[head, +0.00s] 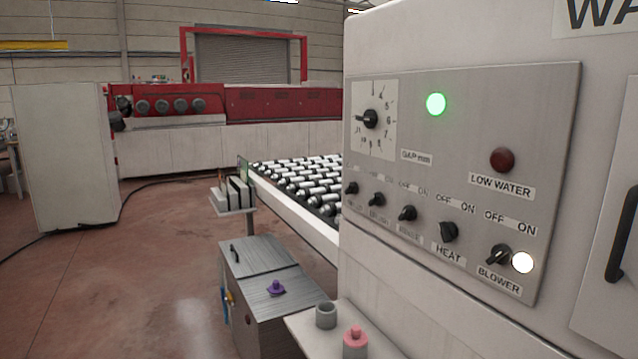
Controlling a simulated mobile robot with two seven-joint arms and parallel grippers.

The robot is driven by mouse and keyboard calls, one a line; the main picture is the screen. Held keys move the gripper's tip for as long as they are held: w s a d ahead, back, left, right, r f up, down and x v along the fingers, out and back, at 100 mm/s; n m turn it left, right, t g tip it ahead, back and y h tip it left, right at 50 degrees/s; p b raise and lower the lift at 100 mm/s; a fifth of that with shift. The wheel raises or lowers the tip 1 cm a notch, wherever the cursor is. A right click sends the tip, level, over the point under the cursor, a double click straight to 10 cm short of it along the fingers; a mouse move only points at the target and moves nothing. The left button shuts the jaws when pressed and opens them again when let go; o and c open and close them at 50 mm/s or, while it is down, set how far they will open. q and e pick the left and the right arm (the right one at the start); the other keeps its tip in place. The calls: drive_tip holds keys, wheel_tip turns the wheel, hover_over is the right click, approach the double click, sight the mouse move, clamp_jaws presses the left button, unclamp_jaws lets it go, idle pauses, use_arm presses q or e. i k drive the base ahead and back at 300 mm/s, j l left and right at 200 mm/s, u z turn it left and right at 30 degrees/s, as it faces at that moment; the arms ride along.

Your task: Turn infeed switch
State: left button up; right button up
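A grey control panel (462,130) on the white machine at the right carries a row of black rotary switches. The leftmost switch (351,188) has a label too small and oblique to read, so I cannot confirm it is the infeed switch. To its right are the switches for what looks like brush (377,199), rinse (408,213), heat (449,231) and blower (498,254). The marks above the switches read OFF and ON where legible. Neither of my grippers is in view.
The panel also has a gap dial (370,118), a lit green lamp (436,104), a dark red low-water lamp (502,160) and a lit white lamp (522,262). A roller conveyor (300,180) lies behind. A grey cabinet (262,278) and a shelf (310,333) stand below.

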sight(352, 187)
drive_tip(key=i+j+u, duration=0.2)
drive_tip(key=i+j, duration=0.5)
